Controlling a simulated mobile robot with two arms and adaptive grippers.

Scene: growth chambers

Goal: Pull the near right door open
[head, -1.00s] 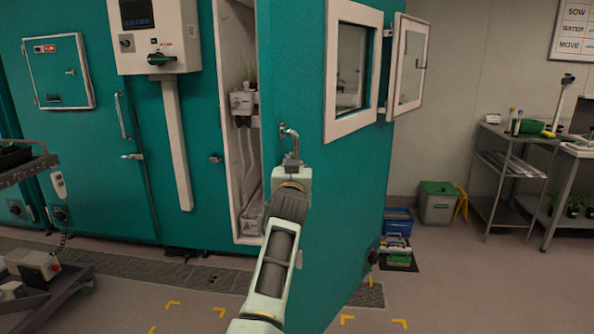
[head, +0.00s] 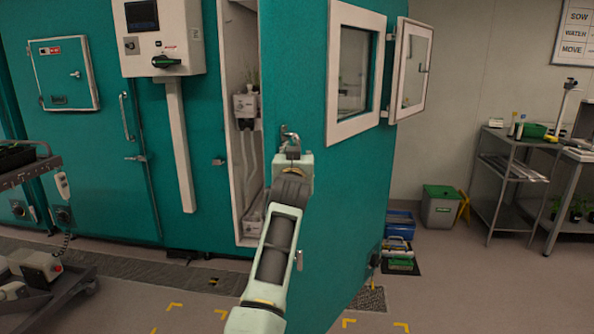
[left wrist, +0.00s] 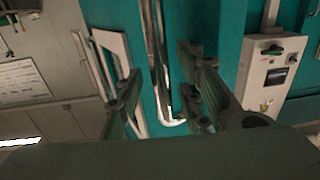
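The near right door (head: 350,200) is a teal panel with a white-framed window. It stands ajar, with the pale chamber inside showing to its left. Its metal bar handle (head: 289,132) is near the door's left edge, partly hidden by my left gripper (head: 291,152). In the left wrist view the handle (left wrist: 158,50) runs between the two fingers of the gripper (left wrist: 160,88). The fingers are apart, with a gap visible beside the bar, so they do not look clamped. My right gripper is in neither view.
A control box (head: 160,40) is mounted left of the opening. A cart (head: 45,265) stands at the left. Blue crates (head: 399,222) and a grey bin (head: 440,207) sit on the floor right of the door. A metal shelf (head: 505,185) is farther right. Floor in front is clear.

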